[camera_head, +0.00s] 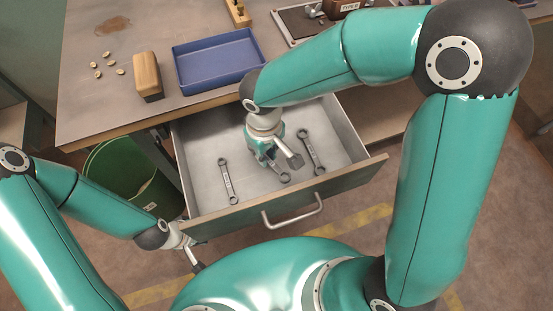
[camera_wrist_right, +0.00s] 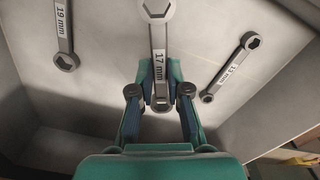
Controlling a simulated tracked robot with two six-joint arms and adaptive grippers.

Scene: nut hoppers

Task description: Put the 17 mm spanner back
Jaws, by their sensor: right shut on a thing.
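The 17 mm spanner (camera_wrist_right: 159,60) is grey metal with a ring at each end and a white size label. My right gripper (camera_wrist_right: 160,97) is shut on it near its lower ring, one finger on each side. In the head view this gripper (camera_head: 280,157) is inside the open drawer (camera_head: 190,150) and hides part of the 17 mm spanner (camera_head: 284,177). I cannot tell whether the spanner touches the drawer floor. The 19 mm spanner (camera_wrist_right: 64,35) and the 13 mm spanner (camera_wrist_right: 229,68) lie on either side of it. My left gripper (camera_head: 193,258) is low outside the drawer; its fingers are unclear.
A green bin (camera_head: 130,172) stands left of the drawer. The drawer's front panel (camera_head: 345,187) and side walls bound the space around my right gripper.

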